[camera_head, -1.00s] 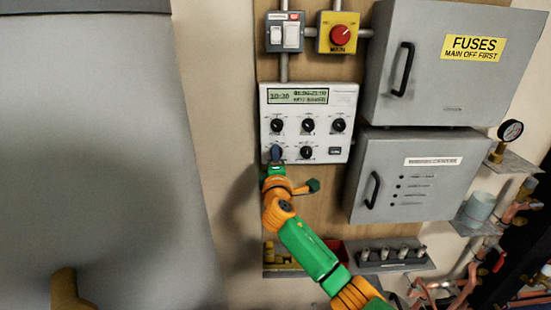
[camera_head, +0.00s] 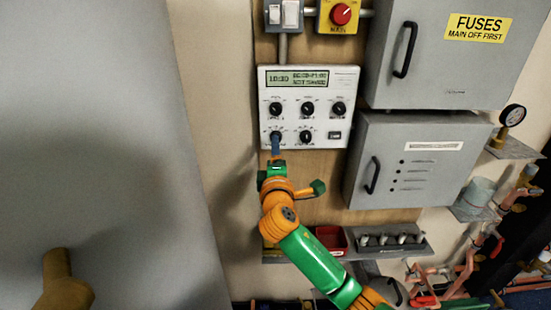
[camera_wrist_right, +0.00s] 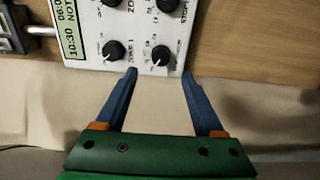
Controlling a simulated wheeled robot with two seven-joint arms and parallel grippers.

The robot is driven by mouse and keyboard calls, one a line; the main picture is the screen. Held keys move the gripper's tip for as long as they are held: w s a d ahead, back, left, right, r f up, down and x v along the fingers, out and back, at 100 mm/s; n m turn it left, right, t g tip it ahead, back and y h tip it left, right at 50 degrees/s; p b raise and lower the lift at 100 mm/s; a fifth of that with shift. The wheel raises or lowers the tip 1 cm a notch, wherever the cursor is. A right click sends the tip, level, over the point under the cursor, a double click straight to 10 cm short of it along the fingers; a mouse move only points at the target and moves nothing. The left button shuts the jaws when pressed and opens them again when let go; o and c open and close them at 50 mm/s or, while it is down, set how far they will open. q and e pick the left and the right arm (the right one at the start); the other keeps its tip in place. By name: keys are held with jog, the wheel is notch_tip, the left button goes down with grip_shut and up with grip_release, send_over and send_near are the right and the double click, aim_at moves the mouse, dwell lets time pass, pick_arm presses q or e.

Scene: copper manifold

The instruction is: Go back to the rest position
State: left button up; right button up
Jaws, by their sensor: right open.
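My right gripper (camera_head: 277,150) is just below the lower-left knob (camera_head: 276,137) of the white control panel (camera_head: 345,118). Its blue fingers point up toward the panel and overlap the knob's lower edge in the head view. In the right wrist view, the open jaws (camera_wrist_right: 160,73) are spread apart with nothing between them. The white panel (camera_wrist_right: 150,38) and its black knobs lie beyond the fingertips. I cannot tell exactly how far the fingertips are from the panel face. My left gripper is not in view.
A grey fuse box (camera_head: 450,75) and a lower grey cabinet (camera_head: 420,190) stand right of the panel. A red tray (camera_head: 331,238) and a rack of fittings (camera_head: 393,240) sit below. Copper pipes (camera_head: 465,275) are at lower right. A large grey casing (camera_head: 90,150) fills the left.

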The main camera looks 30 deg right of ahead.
jog(key=shift+s+a, duration=0.2)
jog(key=shift+s, duration=0.1)
jog(key=s+a+f+m+g+y, duration=0.1)
jog(key=s+f+g+y, duration=0.15)
jog(key=f, duration=1.15)
jog(key=s+a+f+g+y, duration=0.1)
jog(key=f+g+y, duration=0.15)
jog(key=f, duration=1.05)
jog(key=s+a+f+m+g+y+b, duration=0.1)
jog(key=s+f+m+g, duration=0.1)
jog(key=s+f, duration=0.6)
jog(key=s+a+f+m+g+b, duration=0.1)
jog(key=s+f+g, duration=0.2)
jog(key=s+f, duration=0.5)
jog(key=s+a+f+m+g, duration=0.1)
jog(key=s+f, duration=0.3)
jog(key=s, duration=0.5)
jog(key=s+a+f+m+g+y, duration=0.1)
jog(key=s+f+m+g, duration=0.1)
jog(key=s+f, duration=0.3)
jog(key=s+a+f+m+g, duration=0.1)
jog(key=s+f, duration=0.4)
jog(key=s, duration=0.7)
jog(key=m+g, duration=0.1)
jog(key=m, duration=0.1)
jog(key=shift+s+m+y, duration=0.3)
jog(key=shift+s+y, duration=0.1)
